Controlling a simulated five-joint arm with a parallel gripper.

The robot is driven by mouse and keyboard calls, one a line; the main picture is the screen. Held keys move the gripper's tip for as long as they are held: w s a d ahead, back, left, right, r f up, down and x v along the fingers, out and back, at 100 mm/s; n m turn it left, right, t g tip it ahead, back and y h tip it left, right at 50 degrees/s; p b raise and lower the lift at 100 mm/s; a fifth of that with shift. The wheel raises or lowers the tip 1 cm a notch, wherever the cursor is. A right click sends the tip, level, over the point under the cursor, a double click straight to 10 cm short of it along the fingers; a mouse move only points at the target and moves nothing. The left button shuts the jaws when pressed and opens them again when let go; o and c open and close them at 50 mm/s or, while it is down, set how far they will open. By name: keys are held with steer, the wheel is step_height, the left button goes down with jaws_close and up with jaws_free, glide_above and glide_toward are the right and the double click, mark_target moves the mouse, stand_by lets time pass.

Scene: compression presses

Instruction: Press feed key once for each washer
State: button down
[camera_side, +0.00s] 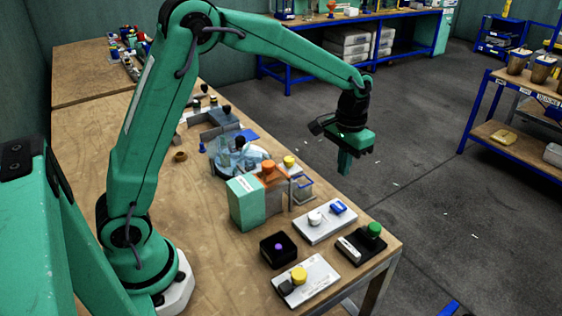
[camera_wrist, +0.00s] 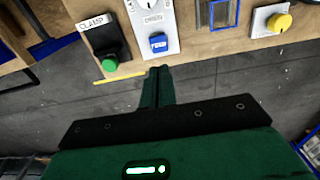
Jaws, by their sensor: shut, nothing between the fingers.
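The blue key (camera_wrist: 158,43), with small lettering that looks like FEED, sits on a white panel (camera_wrist: 149,9) in the wrist view. In the side view the blue key (camera_side: 338,207) is at the right end of that panel, past a white knob. My gripper (camera_side: 344,170) hangs in the air beyond the table's far right edge, pointing down. Its fingers (camera_wrist: 158,71) are shut and empty, apart from the key. A small clear blue-edged holder (camera_side: 303,188) stands beside the panel. I cannot make out any washers in either view.
A green button (camera_side: 375,230) on a black CLAMP block stands near the table corner. Yellow-button (camera_side: 299,274) and purple-button (camera_side: 279,246) units stand nearer the front. A mint box (camera_side: 245,203) and an orange-topped press (camera_side: 268,170) stand left of the panel. Open floor lies below my gripper.

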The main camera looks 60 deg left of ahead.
mark_target(338, 205)
step_height(338, 205, down, 10)
steer(key=shift+f, duration=0.1)
stand_by(0.4)
steer(key=shift+s+f, duration=0.1)
steer(key=shift+f, duration=1.05)
steer(key=shift+r, duration=0.1)
step_height(338, 205, up, 15)
steer(key=shift+w, duration=0.35)
stand_by(2.6)
